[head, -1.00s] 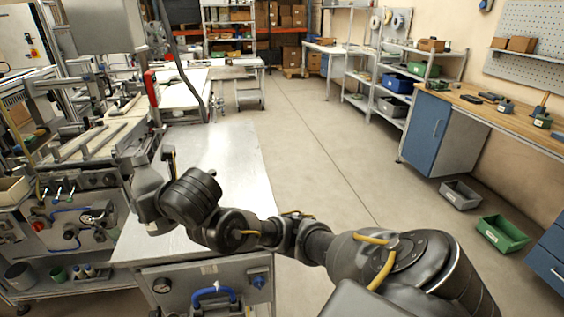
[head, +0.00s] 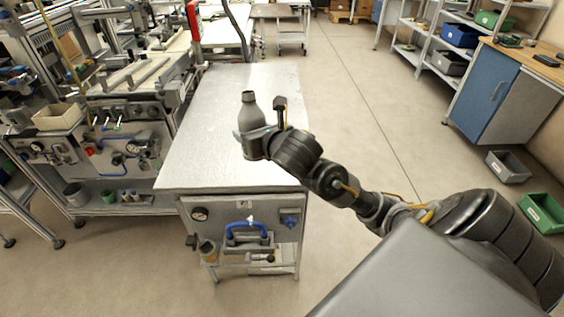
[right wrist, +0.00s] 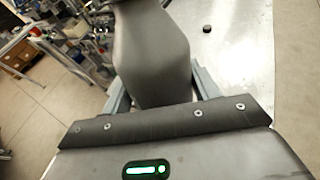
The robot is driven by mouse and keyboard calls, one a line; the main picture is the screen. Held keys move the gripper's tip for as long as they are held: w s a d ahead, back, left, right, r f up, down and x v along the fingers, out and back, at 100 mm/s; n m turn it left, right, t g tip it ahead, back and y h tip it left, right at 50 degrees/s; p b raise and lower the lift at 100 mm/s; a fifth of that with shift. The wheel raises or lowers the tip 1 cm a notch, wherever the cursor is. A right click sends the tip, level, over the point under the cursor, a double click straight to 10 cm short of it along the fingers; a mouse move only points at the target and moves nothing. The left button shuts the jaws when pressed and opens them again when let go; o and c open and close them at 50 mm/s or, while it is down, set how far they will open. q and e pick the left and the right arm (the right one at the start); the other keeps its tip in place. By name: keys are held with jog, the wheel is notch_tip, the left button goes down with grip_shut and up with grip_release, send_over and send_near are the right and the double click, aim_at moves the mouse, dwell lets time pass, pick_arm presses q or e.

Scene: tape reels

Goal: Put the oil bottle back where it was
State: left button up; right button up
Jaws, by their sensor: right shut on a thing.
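A grey bottle (head: 250,113) with a narrow dark-topped neck stands upright in my right gripper (head: 251,141), over the metal-topped bench (head: 215,120). The jaws are shut around its lower body. I cannot tell whether its base touches the bench top. In the right wrist view the bottle (right wrist: 150,52) fills the space between the two fingers (right wrist: 152,88), and its neck is cut off by the top edge. My left gripper is not in view.
A small dark round thing (right wrist: 207,28) lies on the bench top in the right wrist view. Machinery (head: 125,105) stands left of the bench. Open floor (head: 350,110) lies to the right, with a grey bin (head: 508,167) and a green bin (head: 543,212).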

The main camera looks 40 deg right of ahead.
jog(key=shift+s+d+f, duration=0.25)
jog(key=shift+d, duration=0.2)
jog(key=shift+s+d+f, duration=0.2)
jog(key=shift+d+f, duration=0.05)
jog(key=shift+d, duration=0.2)
jog(key=s+d+f+t+b, duration=0.1)
jog(key=s+d+t+b, duration=0.15)
jog(key=s+d, duration=0.3)
jog(key=shift+n, duration=0.4)
jog(key=shift+w+d+f+p, duration=0.5)
jog(key=shift+w+d+f, duration=0.7)
jog(key=shift+w+f, duration=1)
jog(key=shift+w+d+f+p, duration=0.45)
jog(key=shift+w+d+f, duration=0.7)
jog(key=shift+w+f, duration=1)
jog(key=shift+w+d+f+p, duration=0.5)
jog(key=shift+w+d+f, duration=0.7)
jog(key=shift+w+f, duration=0.95)
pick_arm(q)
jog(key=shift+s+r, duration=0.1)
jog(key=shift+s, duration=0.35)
pick_arm(e)
jog(key=shift+s+f, duration=0.2)
jog(key=shift+s, duration=0.05)
